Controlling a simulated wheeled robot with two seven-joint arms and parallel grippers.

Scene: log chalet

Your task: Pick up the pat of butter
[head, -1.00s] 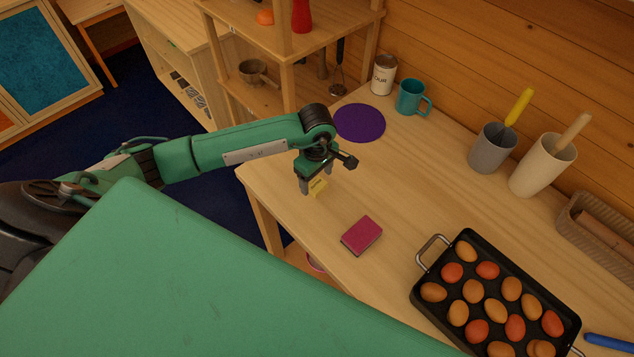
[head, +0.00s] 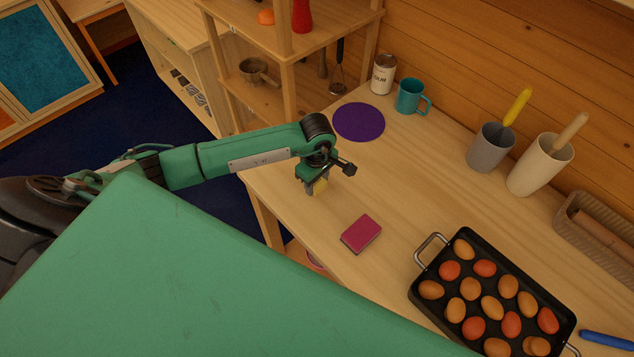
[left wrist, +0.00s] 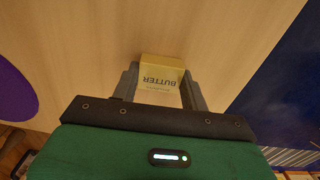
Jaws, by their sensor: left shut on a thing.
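The pat of butter (left wrist: 160,74) is a small yellow block with "BUTTER" printed on it. In the left wrist view it sits between the two fingers of my left gripper (left wrist: 160,88), which is shut on it. My right gripper is not in view.
A dark red box (head: 361,234) lies right of the gripper. A purple round mat (head: 358,122), teal mug (head: 410,97) and can (head: 383,74) are behind. A black pan (head: 468,333) of eggs, a grey cup (head: 488,150) and a cream crock (head: 537,168) stand to the right.

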